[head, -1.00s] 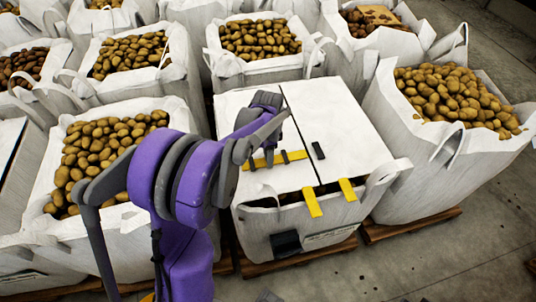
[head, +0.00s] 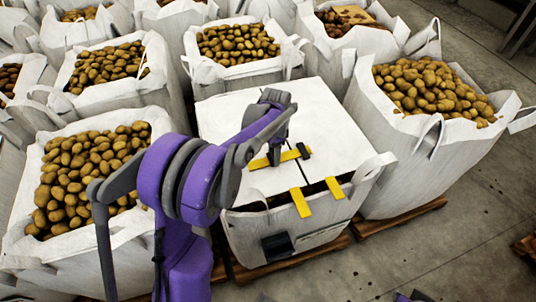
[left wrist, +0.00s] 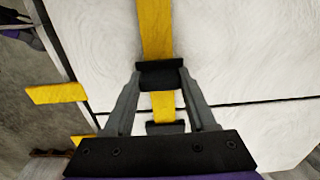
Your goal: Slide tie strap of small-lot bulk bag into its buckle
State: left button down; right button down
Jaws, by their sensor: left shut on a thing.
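The small-lot bulk bag (head: 330,110) has a white top of two flaps with a seam between them. A yellow tie strap (head: 260,163) lies across the left flap and over the seam. My left gripper (head: 276,154) is shut on the strap from above. In the left wrist view its dark fingertips (left wrist: 162,75) close across the strap (left wrist: 155,30). The small black buckle (head: 303,151) sits on the right flap. It also shows in the left wrist view (left wrist: 165,128), with the strap's end reaching it. I cannot tell how far the strap passes through.
Two more yellow straps (head: 301,203) (head: 335,188) hang over the bag's front edge. A white lifting loop (head: 372,170) stands at its right corner. Open bags of potatoes (head: 425,92) crowd the left, back and right.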

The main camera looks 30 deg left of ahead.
pick_arm(q)
jog(key=shift+w+d, duration=0.1)
jog(key=shift+c, duration=1)
grip_release()
jog(key=shift+w, duration=0.1)
notch_tip(320, 180, up, 11)
jog(key=shift+p, duration=0.3)
jog(key=shift+f, duration=0.15)
